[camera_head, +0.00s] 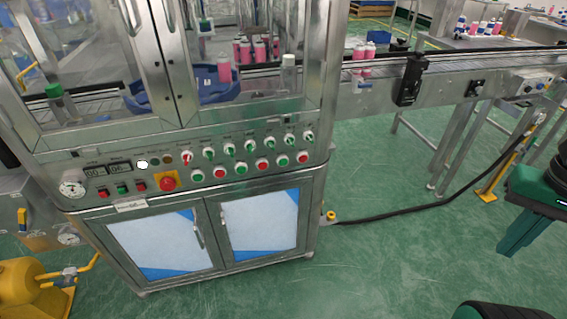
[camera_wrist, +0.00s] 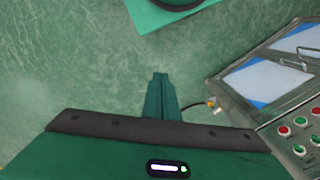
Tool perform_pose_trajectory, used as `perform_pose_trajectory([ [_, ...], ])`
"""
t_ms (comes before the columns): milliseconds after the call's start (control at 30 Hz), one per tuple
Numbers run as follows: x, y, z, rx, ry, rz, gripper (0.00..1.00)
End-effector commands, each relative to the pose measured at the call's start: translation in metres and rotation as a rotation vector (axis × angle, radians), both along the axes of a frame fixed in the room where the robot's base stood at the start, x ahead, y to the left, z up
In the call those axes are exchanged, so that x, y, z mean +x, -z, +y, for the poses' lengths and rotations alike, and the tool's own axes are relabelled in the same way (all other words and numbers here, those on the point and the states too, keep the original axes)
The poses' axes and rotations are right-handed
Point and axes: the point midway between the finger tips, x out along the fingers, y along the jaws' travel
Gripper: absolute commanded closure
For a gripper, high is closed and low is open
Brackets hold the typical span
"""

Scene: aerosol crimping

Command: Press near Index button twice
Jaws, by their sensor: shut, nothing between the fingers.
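The machine's control panel (camera_head: 240,158) is on its front, above the cabinet doors. Its lower row alternates green buttons (camera_head: 241,168) and red buttons (camera_head: 262,163), with selector switches (camera_head: 228,149) above. The labels are too small to read, so I cannot tell which button is Index. Part of the panel shows at the right edge of the wrist view, with a red button (camera_wrist: 284,131) and a green button (camera_wrist: 299,150). My gripper (camera_wrist: 159,78) is shut and empty, over the floor and well apart from the panel. In the head view my gripper (camera_head: 508,248) is at the far right.
A red emergency stop (camera_head: 168,181) on yellow is left of the buttons. A conveyor (camera_head: 440,70) runs right from the machine. A black cable (camera_head: 400,212) lies on the floor from the machine to a yellow-footed stand. The green floor before the cabinet is clear.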

Motion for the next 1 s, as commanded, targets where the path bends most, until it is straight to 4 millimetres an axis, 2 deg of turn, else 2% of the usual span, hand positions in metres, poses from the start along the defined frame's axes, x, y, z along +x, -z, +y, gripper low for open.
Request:
perform_pose_trajectory([
  [33,-0.006,-0.003,0.000,-0.005,-0.007,-0.017,1.00],
  [67,-0.003,-0.002,0.000,-0.010,-0.017,-0.021,1.00],
  [167,0.020,0.005,-0.002,-0.044,-0.090,-0.041,1.00],
  [267,0.061,0.017,0.002,-0.094,-0.216,-0.085,1.00],
  [333,0.095,0.029,0.010,-0.132,-0.327,-0.128,1.00],
  [467,0.159,0.052,0.040,-0.186,-0.544,-0.222,1.00],
  [567,0.202,0.072,0.074,-0.209,-0.706,-0.302,1.00],
  [700,0.251,0.101,0.135,-0.219,-0.919,-0.424,1.00],
  [833,0.281,0.127,0.202,-0.208,-1.095,-0.551,1.00],
  [1000,0.298,0.155,0.288,-0.172,-1.269,-0.717,1.00],
])
